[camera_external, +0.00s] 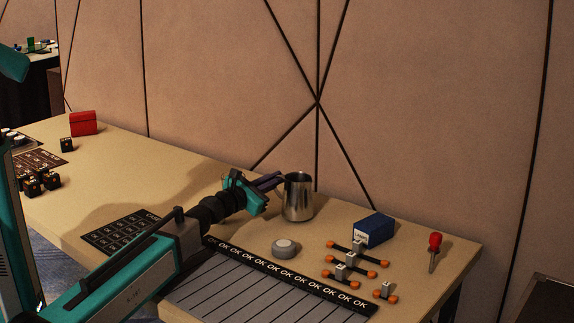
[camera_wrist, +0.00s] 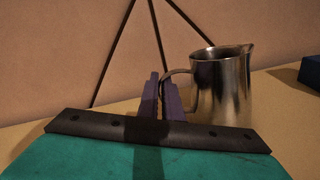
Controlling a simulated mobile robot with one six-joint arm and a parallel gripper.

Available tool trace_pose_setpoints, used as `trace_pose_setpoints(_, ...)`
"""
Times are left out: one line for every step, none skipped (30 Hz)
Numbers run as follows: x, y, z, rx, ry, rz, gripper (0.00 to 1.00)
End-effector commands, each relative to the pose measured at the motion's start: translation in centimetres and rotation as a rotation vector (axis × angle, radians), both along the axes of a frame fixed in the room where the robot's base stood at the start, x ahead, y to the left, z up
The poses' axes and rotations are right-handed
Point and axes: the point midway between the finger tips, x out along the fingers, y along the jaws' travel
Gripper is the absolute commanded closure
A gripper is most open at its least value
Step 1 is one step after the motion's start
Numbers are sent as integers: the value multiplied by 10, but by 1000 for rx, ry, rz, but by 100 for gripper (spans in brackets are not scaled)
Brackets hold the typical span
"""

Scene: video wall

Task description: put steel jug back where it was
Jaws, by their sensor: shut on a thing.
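The steel jug (camera_external: 298,198) stands upright on the table (camera_external: 225,265), near its back edge by the wall. In the wrist view the jug (camera_wrist: 222,88) is right of centre, with its handle on the left and its spout on the right. My gripper (camera_external: 279,179) reaches in from the left at the handle side. In the wrist view its purple fingers (camera_wrist: 163,97) are shut on the jug's handle. The fingers partly hide the lower handle. The jug's base is hidden in the wrist view by my gripper body.
A blue box (camera_external: 373,231), orange-ended connector pieces (camera_external: 351,258) and a red screwdriver (camera_external: 434,249) lie right of the jug. A round grey puck (camera_external: 286,248) sits in front, beside the OK-labelled mat (camera_external: 245,283). A red box (camera_external: 83,123) stands far left. The back-middle tabletop is clear.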

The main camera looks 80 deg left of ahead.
Motion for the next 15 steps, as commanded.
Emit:
trace_pose_setpoints(0,0,-4,-2,-2,1,100)
trace_pose_setpoints(0,0,-5,-1,-3,1,100)
trace_pose_setpoints(0,0,-6,-1,-2,1,100)
trace_pose_setpoints(0,0,-6,-1,-2,1,100)
trace_pose_setpoints(0,0,-6,-1,-2,1,100)
trace_pose_setpoints(0,0,-6,0,-2,1,100)
trace_pose_setpoints(0,0,-5,0,-2,1,100)
trace_pose_setpoints(0,0,-5,0,-2,1,100)
trace_pose_setpoints(0,0,-5,0,-2,1,100)
trace_pose_setpoints(0,0,-5,-1,-2,1,100)
trace_pose_setpoints(0,0,-5,-1,-2,1,100)
trace_pose_setpoints(0,0,-5,-1,-2,1,100)
trace_pose_setpoints(0,0,-6,-1,-2,1,100)
trace_pose_setpoints(0,0,-7,-1,-2,0,100)
trace_pose_setpoints(0,0,-8,-1,-2,0,100)
